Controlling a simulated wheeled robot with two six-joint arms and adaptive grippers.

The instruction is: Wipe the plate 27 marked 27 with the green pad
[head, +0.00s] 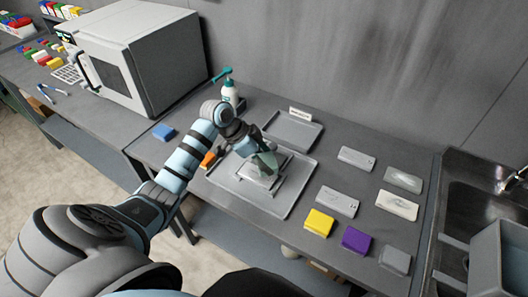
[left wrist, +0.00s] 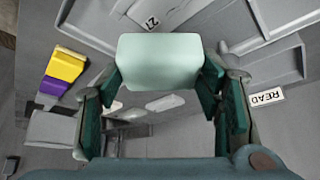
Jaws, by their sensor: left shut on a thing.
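My left gripper (head: 258,154) is over the grey tray (head: 300,176) in the middle of the bench. It is shut on the pale green pad (left wrist: 158,60), which spans between its dark green fingers in the left wrist view. In the head view the pad (head: 267,161) is partly hidden by the gripper. The grey plate 27 (head: 258,181) lies in the tray under the gripper, partly covered. I cannot tell whether the pad touches the plate. My right gripper is not seen.
An empty tray (head: 292,131) with a white sign (head: 300,114) stands behind. Yellow (head: 319,222) and purple (head: 356,241) pads and several grey plates lie right, before the sink (head: 480,205). A pump bottle (head: 229,92), a blue block (head: 163,132) and an orange item (head: 208,159) are left.

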